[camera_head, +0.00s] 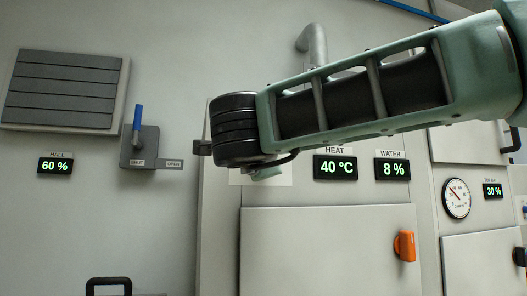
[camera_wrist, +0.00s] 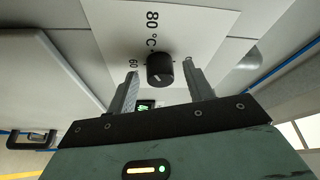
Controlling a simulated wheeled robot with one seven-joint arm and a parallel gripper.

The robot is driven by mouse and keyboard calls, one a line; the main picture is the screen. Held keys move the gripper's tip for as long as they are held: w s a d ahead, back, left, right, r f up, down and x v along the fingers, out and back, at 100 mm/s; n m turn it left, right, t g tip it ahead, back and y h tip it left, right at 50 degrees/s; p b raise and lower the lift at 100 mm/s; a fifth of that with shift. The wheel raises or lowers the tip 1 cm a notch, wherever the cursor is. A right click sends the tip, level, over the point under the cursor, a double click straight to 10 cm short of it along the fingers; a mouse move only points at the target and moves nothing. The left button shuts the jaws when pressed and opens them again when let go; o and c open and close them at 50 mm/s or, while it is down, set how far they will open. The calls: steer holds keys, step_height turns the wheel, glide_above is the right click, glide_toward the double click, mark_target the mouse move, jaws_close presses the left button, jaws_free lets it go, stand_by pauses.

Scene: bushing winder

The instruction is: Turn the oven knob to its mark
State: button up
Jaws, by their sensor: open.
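The oven knob (camera_wrist: 160,70) is a black round knob on a white dial plate (camera_wrist: 190,25) in the wrist view. The plate carries the printed labels "80 °C" and "60"; other marks are partly hidden. My gripper (camera_wrist: 160,82) is open, with one finger to each side of the knob, and does not appear closed on it. In the head view my arm's dark wrist hides the knob and most of the plate (camera_head: 280,178). The HEAT display (camera_head: 335,167) reads 40 °C.
A WATER display (camera_head: 392,168) reads 8 %. A panel with an orange handle (camera_head: 404,246) lies below. At left are a blue-handled lever (camera_head: 137,122) by SHUT and OPEN labels, a HALL display (camera_head: 55,166) at 60 % and a slatted vent (camera_head: 65,90). A round gauge (camera_head: 456,198) is at right.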

steer(key=s+a+f+b, duration=0.1)
steer(key=s+b, duration=0.1)
steer(key=s, duration=1.5)
steer(key=shift+a+f, duration=0.35)
steer(key=shift+a, duration=0.05)
steer(key=w+a+f+n+g+y+p, duration=0.25)
steer(key=a+f+n+y+p, duration=0.25)
steer(key=a+n+y, duration=0.5)
steer(key=s+d+f+n+g+y+p, duration=0.1)
steer(key=s+d+f+n+g, duration=0.1)
steer(key=f+n+g, duration=0.4)
steer(key=s+d+f+n+g+y+p, duration=0.15)
steer(key=f+n, duration=0.25)
steer(key=f, duration=0.4)
steer(key=s+d+f+n+g+h+p, duration=0.1)
steer(key=s+d+f+g+h, duration=0.3)
steer(key=d+f, duration=0.4)
steer(key=s+d+f+n+g+h+p, duration=0.2)
steer(key=s+d+f+h, duration=0.4)
steer(key=d, duration=0.9)
step_height(320, 180, down, 3)
steer(key=s+g+p, duration=0.1)
steer(key=s+g, duration=0.1)
steer(key=shift+r+g, duration=0.2)
steer(key=shift+g, duration=0.2)
